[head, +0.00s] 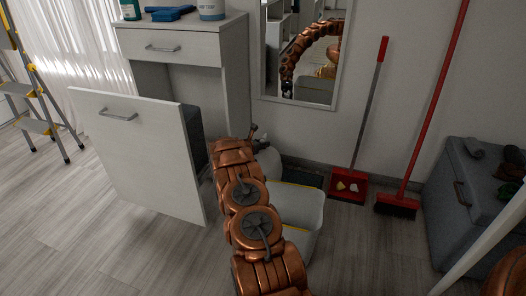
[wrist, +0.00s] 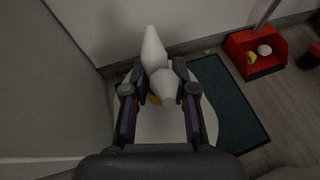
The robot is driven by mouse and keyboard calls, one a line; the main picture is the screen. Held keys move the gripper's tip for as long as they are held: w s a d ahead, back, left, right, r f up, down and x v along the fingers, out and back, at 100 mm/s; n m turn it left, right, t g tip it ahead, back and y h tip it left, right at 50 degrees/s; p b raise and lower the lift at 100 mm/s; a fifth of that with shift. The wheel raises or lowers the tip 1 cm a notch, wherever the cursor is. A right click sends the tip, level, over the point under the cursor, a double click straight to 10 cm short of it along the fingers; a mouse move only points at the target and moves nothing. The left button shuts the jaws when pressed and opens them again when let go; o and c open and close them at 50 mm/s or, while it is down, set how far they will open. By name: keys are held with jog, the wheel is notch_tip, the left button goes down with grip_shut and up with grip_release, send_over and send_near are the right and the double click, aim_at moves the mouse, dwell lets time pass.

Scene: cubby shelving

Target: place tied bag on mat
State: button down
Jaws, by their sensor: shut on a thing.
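My gripper (wrist: 159,92) is shut on a white tied bag (wrist: 153,48), whose narrow end points away from me in the wrist view. In the head view the bag (head: 270,158) is mostly hidden behind my arm, near the cabinet's right side. The mat (wrist: 231,103) is a dark grey-green rectangle on the floor against the wall, right of the bag in the wrist view. In the head view a strip of the mat (head: 302,176) shows behind a white bin. The bag is held left of the mat, above the floor.
The white bin (head: 300,207) stands in front of the mat, partly behind my arm. A cabinet with a tilted-open front (head: 140,150) is on the left. A red dustpan (head: 348,186) and a broom (head: 397,206) stand right of the mat. A grey chest (head: 455,205) is farther right.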

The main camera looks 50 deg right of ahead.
notch_tip(320, 180, down, 3)
jog(key=shift+r+b, duration=0.15)
jog(key=shift+b, duration=0.25)
jog(key=c, duration=0.9)
grip_release()
jog(key=shift+c, duration=0.2)
jog(key=shift+a+r, duration=0.1)
jog(key=shift+a, duration=0.1)
jog(key=p+v, duration=0.2)
jog(key=v, duration=0.4)
jog(key=shift+a+r+p, duration=0.15)
jog(key=shift+a+p, duration=0.15)
jog(key=shift+a, duration=0.25)
